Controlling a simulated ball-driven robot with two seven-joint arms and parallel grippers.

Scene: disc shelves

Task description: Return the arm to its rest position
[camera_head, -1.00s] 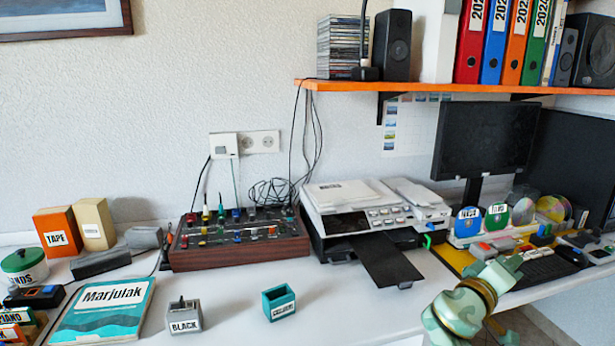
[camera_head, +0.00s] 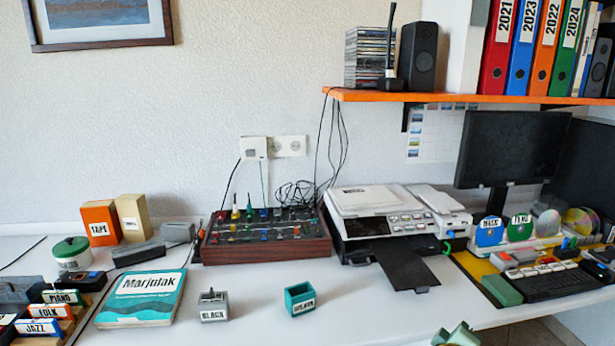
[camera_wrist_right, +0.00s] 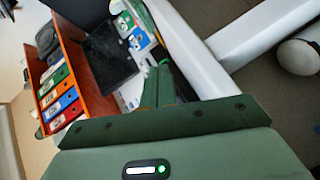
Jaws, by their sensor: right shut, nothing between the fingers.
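My right gripper (camera_wrist_right: 160,88) shows in the right wrist view with its green fingers together and nothing between them. It is clear of the desk and points toward the monitor and shelf side of the room. In the head view only a small green piece of my right arm shows at the bottom edge, right of centre. My left gripper is not in view.
A desk holds a book (camera_head: 143,297), a grey BLACK box (camera_head: 213,307), a teal box (camera_head: 300,299), a mixer (camera_head: 265,240), a printer (camera_head: 393,225) and a disc rack with discs (camera_head: 517,228). An orange shelf (camera_head: 455,98) hangs above.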

